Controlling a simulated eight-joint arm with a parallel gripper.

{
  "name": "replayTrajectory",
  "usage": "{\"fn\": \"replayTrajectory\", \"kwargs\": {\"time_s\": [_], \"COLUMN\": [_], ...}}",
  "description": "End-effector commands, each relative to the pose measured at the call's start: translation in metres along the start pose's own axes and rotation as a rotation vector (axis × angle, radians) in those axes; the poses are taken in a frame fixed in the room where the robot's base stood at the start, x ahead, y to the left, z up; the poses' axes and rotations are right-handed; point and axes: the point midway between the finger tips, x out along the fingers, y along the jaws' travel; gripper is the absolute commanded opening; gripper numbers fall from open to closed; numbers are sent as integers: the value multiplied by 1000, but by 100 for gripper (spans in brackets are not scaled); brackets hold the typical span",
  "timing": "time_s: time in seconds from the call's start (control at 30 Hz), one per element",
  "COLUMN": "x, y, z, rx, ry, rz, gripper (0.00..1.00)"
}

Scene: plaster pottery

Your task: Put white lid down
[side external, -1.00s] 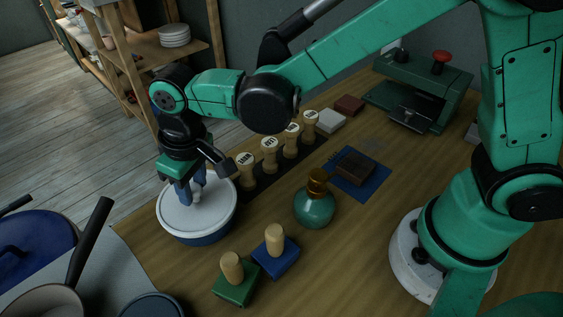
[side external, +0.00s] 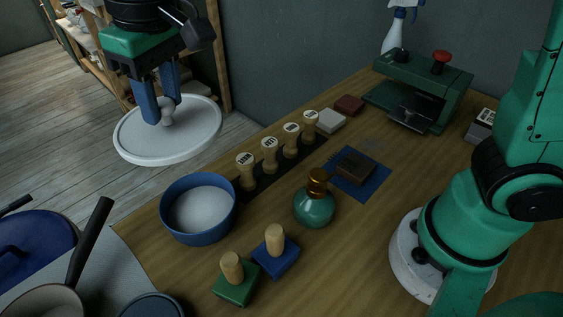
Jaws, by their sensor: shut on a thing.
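The white lid (side external: 190,137) is a round, shallow disc with a raised rim and a small knob at its centre. My gripper (side external: 167,113) has its blue fingers shut on the lid's knob. It holds the lid in the air at the upper left, slightly tilted in the picture. A blue pot (side external: 185,237) stands open on the wooden table below and to the right of the lid. A smooth whitish surface shows inside the pot. The lid is clear of the pot.
Several wooden-handled stamps (side external: 269,152) stand on a dark strip right of the pot. A green bottle (side external: 314,208), a green-based stamp (side external: 234,280) and a blue-based stamp (side external: 276,255) stand nearby. Pans (side external: 45,300) sit at lower left. A green press (side external: 418,90) is at the back.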

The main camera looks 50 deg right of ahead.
Motion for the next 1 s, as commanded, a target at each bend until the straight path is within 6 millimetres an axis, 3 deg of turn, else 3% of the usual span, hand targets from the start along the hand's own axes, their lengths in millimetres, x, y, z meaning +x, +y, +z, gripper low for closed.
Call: {"fn": "replayTrajectory", "kwargs": {"time_s": [0.1,0.33,0.47,0.57,0.73,0.9,1.0], "x": [-22,-44,-48,-48,-48,-49,-50], "y": [0,2,23,59,144,220,255], "z": [-3,-7,-6,0,31,87,128], "rx": [0,6,73,191,497,838,1038], "ry": [0,0,0,-1,-2,-2,-1], "rz": [0,1,11,29,75,126,156], "gripper": [0,0,0,0,0,0,0]}}
